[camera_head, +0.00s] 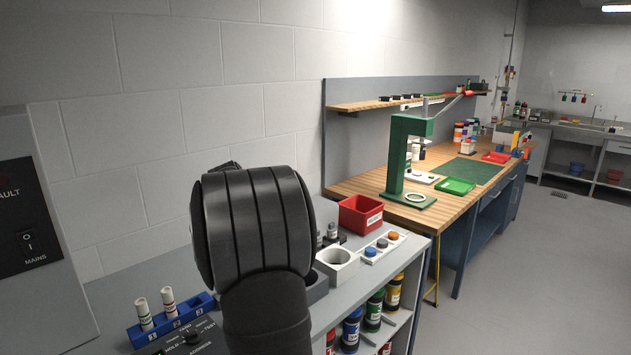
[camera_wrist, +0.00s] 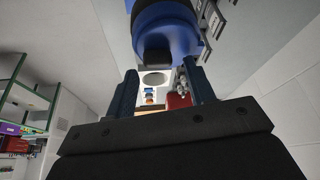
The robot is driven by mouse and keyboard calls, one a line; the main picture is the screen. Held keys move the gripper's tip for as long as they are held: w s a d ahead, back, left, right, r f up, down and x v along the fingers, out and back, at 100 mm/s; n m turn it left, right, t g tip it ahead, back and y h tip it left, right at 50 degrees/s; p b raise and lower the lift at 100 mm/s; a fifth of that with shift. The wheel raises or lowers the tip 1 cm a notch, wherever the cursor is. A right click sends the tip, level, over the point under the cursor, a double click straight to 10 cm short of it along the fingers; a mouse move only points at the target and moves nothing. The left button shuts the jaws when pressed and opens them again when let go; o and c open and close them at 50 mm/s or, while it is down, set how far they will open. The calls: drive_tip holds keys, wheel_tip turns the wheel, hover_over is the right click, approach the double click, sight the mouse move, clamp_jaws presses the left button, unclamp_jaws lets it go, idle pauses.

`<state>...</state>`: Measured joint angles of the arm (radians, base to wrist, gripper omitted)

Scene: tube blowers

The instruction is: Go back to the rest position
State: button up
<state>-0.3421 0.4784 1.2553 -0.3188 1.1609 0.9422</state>
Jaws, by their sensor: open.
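My gripper (camera_wrist: 160,72) shows in the wrist view with its two dark blue fingers apart. No object is seen clamped between them. A rounded blue body with a dark round end (camera_wrist: 165,25) fills the top of that view, just beyond the fingertips. I cannot tell whether the fingers touch it. In the head view my black arm stands in front of the bench and hides the gripper and what is behind it.
On the grey bench stand a blue rack (camera_head: 180,324) with two white tubes, a white block with a round hole (camera_head: 337,258), a red bin (camera_head: 360,215) and a white tray (camera_head: 383,246) of capped pots. A green stand (camera_head: 398,165) is on the wooden bench. Floor at right is clear.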

drive_tip(key=n, duration=0.1)
drive_tip(key=w+n+y, duration=0.1)
drive_tip(key=shift+d+n, duration=0.3)
drive_tip(key=shift+d, duration=0.05)
drive_tip(key=shift+w+d+n+t+y, duration=0.15)
drive_tip(key=shift+w+n+y, duration=0.25)
drive_tip(key=shift+n, duration=0.6)
drive_tip(key=shift+w+n+t+y, duration=0.25)
drive_tip(key=shift+w+n+y, duration=0.15)
drive_tip(key=shift+n, duration=0.6)
drive_tip(key=shift+w+a+n+g+y, duration=0.2)
drive_tip(key=shift+w+n+y, duration=0.3)
drive_tip(key=shift+n, duration=0.75)
drive_tip(key=shift+w+a+n+g+y, duration=0.15)
drive_tip(key=shift+w+n+g+y, duration=0.25)
drive_tip(key=shift+n, duration=0.9)
drive_tip(key=shift+w+a+n+g+y, duration=0.15)
drive_tip(key=shift+w+n+y, duration=0.35)
drive_tip(key=shift+n, duration=0.75)
drive_tip(key=shift+w, duration=0.1)
